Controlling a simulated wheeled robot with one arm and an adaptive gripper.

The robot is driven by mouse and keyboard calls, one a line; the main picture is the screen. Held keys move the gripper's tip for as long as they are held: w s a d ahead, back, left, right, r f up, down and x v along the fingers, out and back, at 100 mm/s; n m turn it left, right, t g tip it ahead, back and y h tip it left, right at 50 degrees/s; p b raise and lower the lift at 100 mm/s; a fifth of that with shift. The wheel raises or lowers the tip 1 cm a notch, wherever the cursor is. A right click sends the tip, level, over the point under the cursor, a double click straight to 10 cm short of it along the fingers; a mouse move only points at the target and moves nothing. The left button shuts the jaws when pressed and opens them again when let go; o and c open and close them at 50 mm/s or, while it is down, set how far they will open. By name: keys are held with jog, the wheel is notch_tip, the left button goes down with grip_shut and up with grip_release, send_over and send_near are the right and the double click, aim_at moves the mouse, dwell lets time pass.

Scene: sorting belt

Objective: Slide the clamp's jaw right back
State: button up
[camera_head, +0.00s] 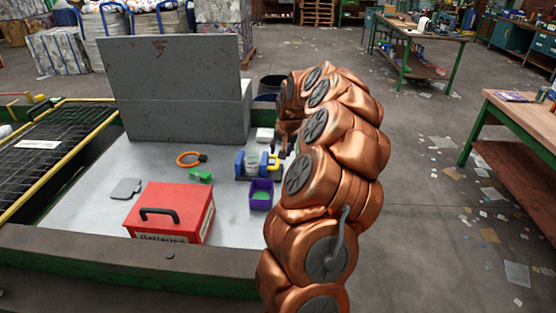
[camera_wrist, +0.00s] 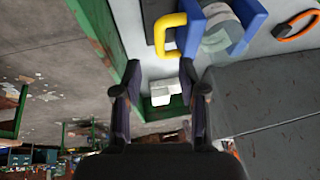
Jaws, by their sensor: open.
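The clamp (camera_head: 240,165) is blue with a yellow handle and stands on the pale work surface, left of my arm. In the wrist view its blue jaws (camera_wrist: 246,18) stand on either side of a grey cylinder (camera_wrist: 217,32). The yellow handle (camera_wrist: 168,32) sticks out beside the jaws, toward the upper middle of that view. My gripper (camera_wrist: 160,82) is open, with nothing held between its dark fingers. The handle lies ahead of the fingertips, apart from them in the picture. In the head view my gripper is mostly hidden by my copper arm.
A white block (camera_head: 265,134) lies behind the clamp. A purple bin (camera_head: 261,202) stands in front of it. A green piece (camera_head: 200,176), an orange ring (camera_head: 181,160) and a red battery box (camera_head: 170,212) are to the left. A tall grey panel (camera_head: 185,110) stands behind.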

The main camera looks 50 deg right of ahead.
aim_at(277, 162)
jog(key=shift+p+x, duration=1.45)
jog(key=shift+x, duration=2.35)
grip_shut()
